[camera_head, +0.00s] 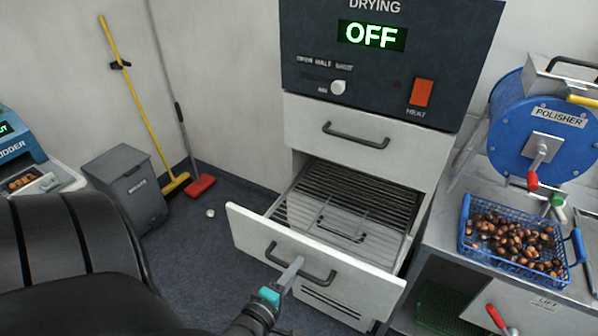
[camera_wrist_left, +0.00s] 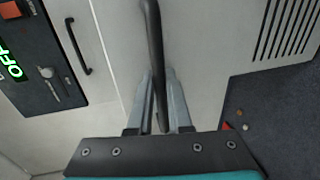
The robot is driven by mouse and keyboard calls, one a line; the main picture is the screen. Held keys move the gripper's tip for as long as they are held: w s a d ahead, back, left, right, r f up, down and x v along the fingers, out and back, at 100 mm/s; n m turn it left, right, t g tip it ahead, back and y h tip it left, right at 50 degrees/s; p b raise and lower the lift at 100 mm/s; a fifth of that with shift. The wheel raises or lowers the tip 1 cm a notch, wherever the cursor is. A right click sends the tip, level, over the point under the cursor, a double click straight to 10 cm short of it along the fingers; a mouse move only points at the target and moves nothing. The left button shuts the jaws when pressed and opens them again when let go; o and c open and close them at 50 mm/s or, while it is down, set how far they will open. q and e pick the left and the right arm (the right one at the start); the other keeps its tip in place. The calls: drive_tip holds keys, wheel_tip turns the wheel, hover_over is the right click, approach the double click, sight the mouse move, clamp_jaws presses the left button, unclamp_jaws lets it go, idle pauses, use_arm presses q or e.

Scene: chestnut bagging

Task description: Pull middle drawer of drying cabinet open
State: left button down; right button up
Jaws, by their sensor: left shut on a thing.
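The drying cabinet (camera_head: 380,62) stands at the back with its display reading OFF. Its middle drawer (camera_head: 250,235) is pulled well out, showing a slatted rack (camera_head: 350,218) with a wire handle inside. My left gripper (camera_head: 292,268) is shut on the dark bar handle (camera_head: 322,280) of the middle drawer. In the left wrist view the same handle (camera_wrist_left: 152,40) passes between the two grey fingers (camera_wrist_left: 155,95). The drawer above, with its own handle (camera_head: 356,136), is closed. My right gripper is not in view.
A bench to the right holds a blue polisher (camera_head: 545,125) and a blue basket (camera_head: 475,246) of chestnuts. Floor (camera_head: 210,250) is free left of the drawer.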

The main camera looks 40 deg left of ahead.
use_arm(q)
drive_tip(key=c, duration=0.8)
unclamp_jaws()
drive_tip(key=shift+c, duration=0.2)
drive_tip(key=shift+s, duration=0.1)
drive_tip(key=v, duration=1.5)
